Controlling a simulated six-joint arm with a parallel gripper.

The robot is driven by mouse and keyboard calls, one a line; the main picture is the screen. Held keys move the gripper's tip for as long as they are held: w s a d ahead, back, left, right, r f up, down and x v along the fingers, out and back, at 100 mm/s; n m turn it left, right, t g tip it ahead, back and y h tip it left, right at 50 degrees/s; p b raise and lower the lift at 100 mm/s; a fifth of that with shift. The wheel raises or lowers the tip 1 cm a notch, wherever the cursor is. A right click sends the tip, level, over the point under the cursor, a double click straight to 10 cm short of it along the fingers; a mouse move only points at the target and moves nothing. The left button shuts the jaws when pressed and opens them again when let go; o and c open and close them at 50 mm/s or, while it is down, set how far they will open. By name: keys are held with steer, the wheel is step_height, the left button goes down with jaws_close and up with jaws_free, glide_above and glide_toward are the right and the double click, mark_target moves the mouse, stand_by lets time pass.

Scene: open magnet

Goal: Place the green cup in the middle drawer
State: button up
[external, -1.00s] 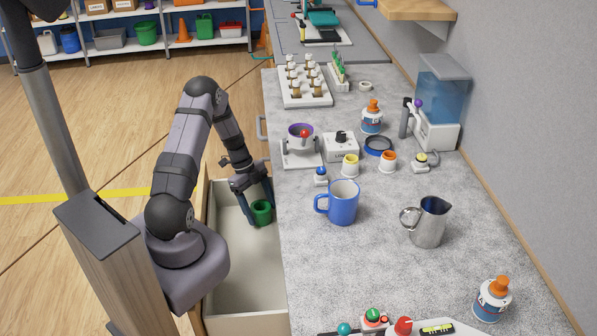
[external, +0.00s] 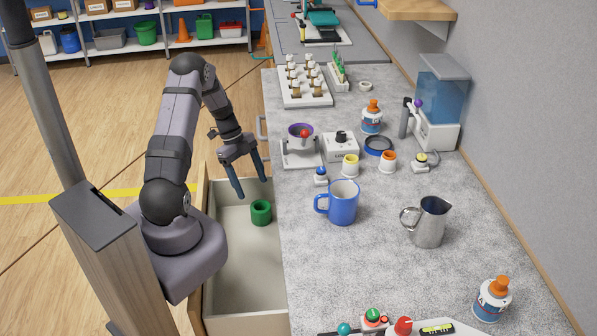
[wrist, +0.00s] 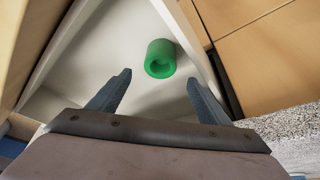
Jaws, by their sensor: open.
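The green cup (external: 261,212) stands inside the open drawer (external: 240,297), towards its far end and near the counter side. It also shows in the wrist view (wrist: 160,58), resting on the pale drawer floor beyond my fingertips. My gripper (external: 253,188) is open and empty, above the cup and apart from it. In the wrist view my two blue fingers (wrist: 158,84) are spread wide with nothing between them. The frames do not clearly show which drawer of the stack this is.
The grey counter (external: 380,280) runs beside the drawer. A blue mug (external: 342,203) stands near its edge, with a steel pitcher (external: 428,222) farther right. A small scale with a purple bowl (external: 300,135) stands near the counter edge beyond. The drawer's near part is empty.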

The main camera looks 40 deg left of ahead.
steer(key=shift+v, duration=1.1)
steer(key=s+d+r+n+y, duration=0.2)
steer(key=s+d+r+n, duration=0.3)
steer(key=s+d+n, duration=0.3)
steer(key=s+d+r+n+y, duration=0.2)
steer(key=s+d+r+n, duration=0.4)
steer(key=n, duration=0.4)
steer(key=s+d, duration=0.1)
steer(key=s, duration=0.1)
steer(key=shift+s+d, duration=0.35)
